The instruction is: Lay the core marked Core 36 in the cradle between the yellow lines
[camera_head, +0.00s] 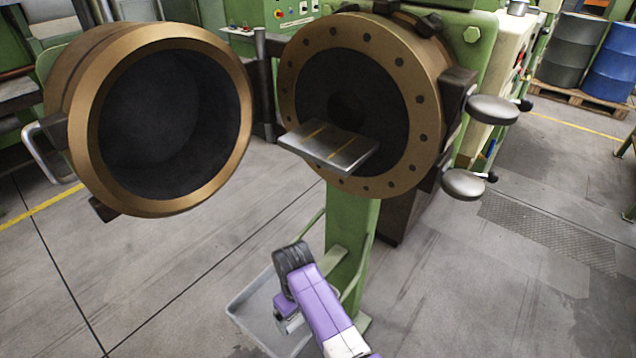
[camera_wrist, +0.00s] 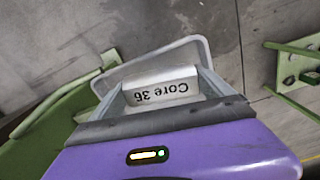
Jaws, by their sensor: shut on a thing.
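The core marked Core 36 (camera_wrist: 160,90) is a pale block between the two fingers of my gripper (camera_wrist: 156,82) in the wrist view. Its black label reads upside down there. My gripper is shut on it. In the head view my purple arm reaches in low at the centre and its wrist hides most of the gripper and the core. The cradle (camera_head: 345,157) is a flat grey metal plate with yellow lines, sticking out in front of the round machine opening. It looks empty. My gripper is below and in front of it, apart from it.
A grey tray (camera_head: 250,322) lies beneath my gripper, beside the green machine column (camera_head: 349,235). The heavy round door (camera_head: 225,75) stands open at left. Clamp handles (camera_head: 492,109) stick out right of the machine flange (camera_head: 425,80). Open floor lies to the right.

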